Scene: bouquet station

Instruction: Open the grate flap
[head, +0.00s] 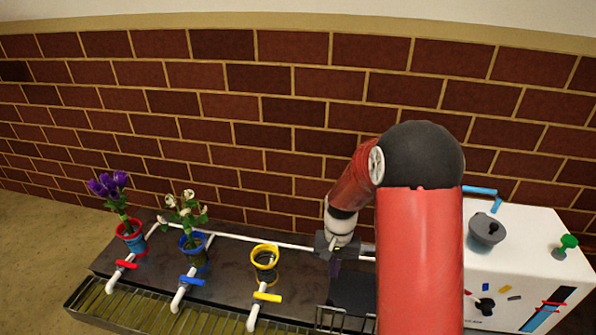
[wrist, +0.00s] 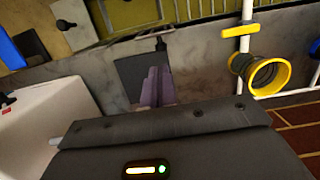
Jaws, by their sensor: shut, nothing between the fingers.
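The slatted grate (head: 190,318) runs along the front edge of the dark counter, and part of it shows at the top of the wrist view (wrist: 136,12). A dark-framed section (head: 343,319) at the grate's right end looks like the flap; my arm partly covers it, and I cannot tell its angle. In the wrist view a dark square plate (wrist: 130,75) lies on the counter, with a small black knob (wrist: 161,43) at its grate-side edge. My gripper (wrist: 157,72) is shut and empty, its fingers together over the plate. In the head view my gripper (head: 335,268) is behind the flap section.
A yellow-rimmed pot (head: 265,262) and a white pipe with a yellow valve (head: 267,297) stand left of my gripper. Two potted flowers are farther left. A white machine (head: 530,255) stands at right. A brick wall closes the back.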

